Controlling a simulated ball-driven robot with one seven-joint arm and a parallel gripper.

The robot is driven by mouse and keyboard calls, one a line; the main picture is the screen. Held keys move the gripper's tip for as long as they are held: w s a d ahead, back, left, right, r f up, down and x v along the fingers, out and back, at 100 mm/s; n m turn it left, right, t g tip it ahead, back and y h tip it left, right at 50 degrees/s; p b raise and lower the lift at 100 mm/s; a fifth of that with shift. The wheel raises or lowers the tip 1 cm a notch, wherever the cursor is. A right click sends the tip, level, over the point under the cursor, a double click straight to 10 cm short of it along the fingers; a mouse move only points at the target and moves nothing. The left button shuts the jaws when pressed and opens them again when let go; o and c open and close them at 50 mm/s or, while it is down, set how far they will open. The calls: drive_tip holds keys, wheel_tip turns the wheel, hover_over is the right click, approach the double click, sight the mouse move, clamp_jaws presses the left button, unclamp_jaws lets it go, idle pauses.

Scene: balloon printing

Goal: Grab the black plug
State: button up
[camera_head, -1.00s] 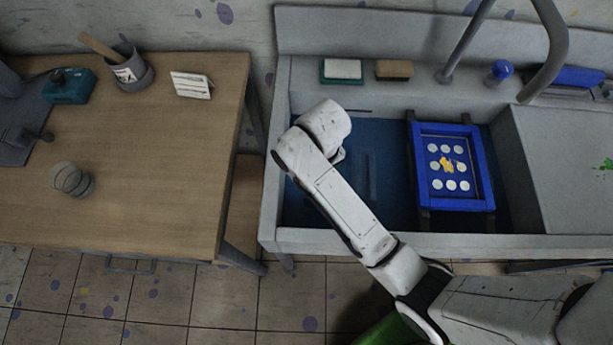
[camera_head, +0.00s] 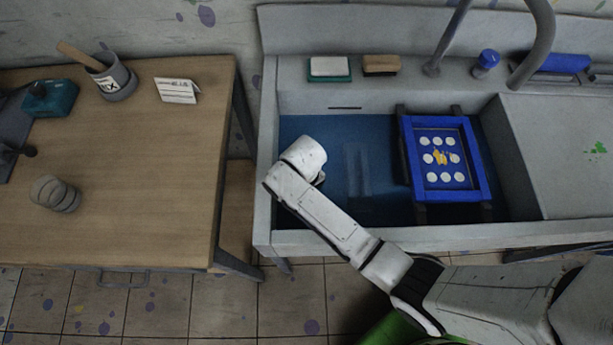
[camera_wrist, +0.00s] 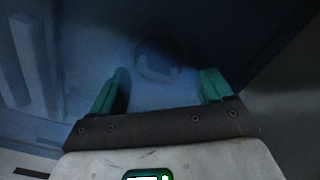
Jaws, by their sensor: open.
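In the wrist view, my gripper (camera_wrist: 164,82) is open and empty, with its green fingers spread wide. A dark round shape on the blue basin floor, probably the black plug (camera_wrist: 160,62), lies just past the fingertips and roughly between them. It is dim, and a paler curved mark shows at its lower part. I cannot tell how far below the fingers it is. In the head view, my arm reaches into the left part of the basin (camera_head: 345,150) and hides the gripper. I cannot make out the plug there.
A blue frame with white discs (camera_head: 441,158) sits across the basin's right side. The basin's front rim (camera_head: 400,236) runs under my arm. A green-and-white block (camera_head: 330,68) and a brown block (camera_head: 381,65) stand on the back ledge. A wooden table (camera_head: 150,170) is at left.

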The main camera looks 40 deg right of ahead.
drive_tip(key=shift+c, duration=0.3)
drive_tip(key=c, duration=1)
drive_tip(key=shift+c, duration=0.2)
